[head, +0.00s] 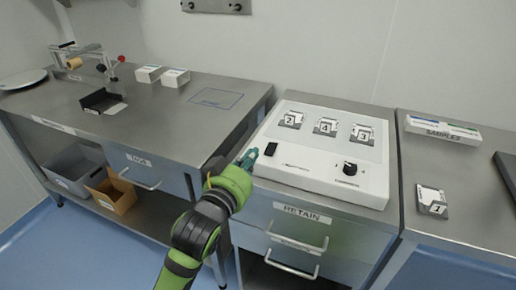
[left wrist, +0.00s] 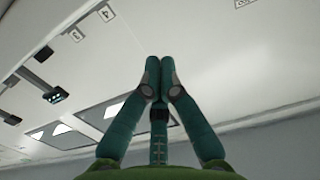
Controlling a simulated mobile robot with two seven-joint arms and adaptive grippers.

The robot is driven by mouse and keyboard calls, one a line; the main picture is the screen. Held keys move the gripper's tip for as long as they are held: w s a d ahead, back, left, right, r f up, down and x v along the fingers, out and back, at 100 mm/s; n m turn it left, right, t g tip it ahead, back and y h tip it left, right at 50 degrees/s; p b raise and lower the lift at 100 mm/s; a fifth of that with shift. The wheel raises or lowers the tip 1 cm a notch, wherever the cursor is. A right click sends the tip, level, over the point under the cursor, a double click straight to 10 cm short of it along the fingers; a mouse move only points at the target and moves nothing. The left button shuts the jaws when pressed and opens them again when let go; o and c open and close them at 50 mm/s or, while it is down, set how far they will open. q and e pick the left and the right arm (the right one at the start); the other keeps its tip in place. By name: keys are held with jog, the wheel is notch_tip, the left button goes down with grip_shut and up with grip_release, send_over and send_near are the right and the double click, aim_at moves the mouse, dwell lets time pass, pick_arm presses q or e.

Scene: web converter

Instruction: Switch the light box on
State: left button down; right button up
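The light box (head: 318,183) is a white, low box on the middle cabinet. My right gripper is out of view.
A steel bench (head: 160,120) on the left holds small white boxes (head: 175,77) and a clamp stand (head: 100,62). On the right table are a SAMPLES tray (head: 442,132) and a card numbered 1 (head: 432,201). A RETAIN drawer (head: 300,218) is below the light box.

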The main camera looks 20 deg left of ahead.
pick_arm(q)
jog(key=p, duration=0.2)
send_over(269, 148)
jog(key=s, duration=0.3)
jog(key=shift+w+r, duration=0.25)
jog(key=shift+r, duration=0.05)
jog(key=f, duration=0.2)
jog(key=shift+w+f, duration=0.35)
jog(key=shift+w, duration=0.05)
jog(key=shift+w+f, duration=0.15)
jog(key=shift+f, duration=0.6)
jog(key=shift+r, duration=0.15)
jog(key=g+p, duration=0.1)
jog(key=p, duration=0.5)
jog(key=w+g+p, duration=0.1)
jog(key=g+p, duration=0.1)
jog(key=p, duration=0.3)
jog(key=shift+g+p, duration=0.3)
jog(key=shift+p, duration=0.05)
jog(key=shift+f+p, duration=0.2)
jog(key=shift+p, duration=0.3)
jog(key=shift+w+f, duration=0.15)
